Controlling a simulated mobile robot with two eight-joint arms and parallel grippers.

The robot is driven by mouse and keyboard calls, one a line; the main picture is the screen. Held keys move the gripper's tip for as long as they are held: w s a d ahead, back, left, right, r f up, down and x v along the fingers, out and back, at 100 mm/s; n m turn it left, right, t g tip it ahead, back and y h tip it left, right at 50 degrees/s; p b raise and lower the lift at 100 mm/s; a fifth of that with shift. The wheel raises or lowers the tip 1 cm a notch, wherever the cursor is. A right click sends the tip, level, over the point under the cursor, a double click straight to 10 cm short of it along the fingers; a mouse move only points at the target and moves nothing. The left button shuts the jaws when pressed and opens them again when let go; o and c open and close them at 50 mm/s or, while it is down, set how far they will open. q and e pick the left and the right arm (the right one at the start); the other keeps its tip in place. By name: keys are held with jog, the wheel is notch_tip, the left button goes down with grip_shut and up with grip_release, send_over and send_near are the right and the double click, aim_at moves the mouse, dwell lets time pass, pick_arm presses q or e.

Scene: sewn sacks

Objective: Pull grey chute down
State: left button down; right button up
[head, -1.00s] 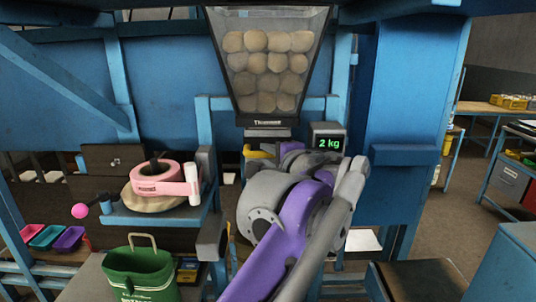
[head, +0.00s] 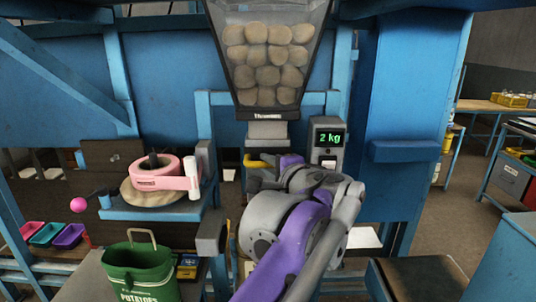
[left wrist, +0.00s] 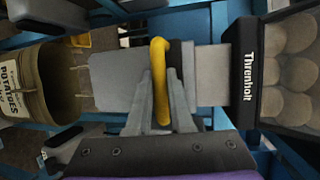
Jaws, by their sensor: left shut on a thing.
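The grey chute (head: 267,131) hangs below the dark-framed hopper (head: 266,116), which is full of potatoes. In the left wrist view the chute (left wrist: 212,75) runs out from under the hopper's rim, lettered "Threnholt" (left wrist: 246,75). A yellow handle (head: 257,163) is on the chute; it also shows in the left wrist view (left wrist: 158,60). My left gripper (left wrist: 160,98) is shut on the handle, its fingers on either side of the bar. In the head view my purple and grey arm hides most of the gripper and the lower chute. My right gripper is not in view.
A display (head: 328,138) reads "2 kg" just right of the chute. A green potato sack (head: 140,272) stands open at lower left. A blue shelf (head: 150,213) holds a pink roll (head: 160,183). A blue post (head: 400,110) stands to the right.

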pick_arm(q)
notch_tip(320, 180, down, 13)
jog(key=b, duration=0.3)
jog(key=shift+r, duration=0.2)
jog(key=c, duration=0.8)
grip_release()
jog(key=v, duration=1.1)
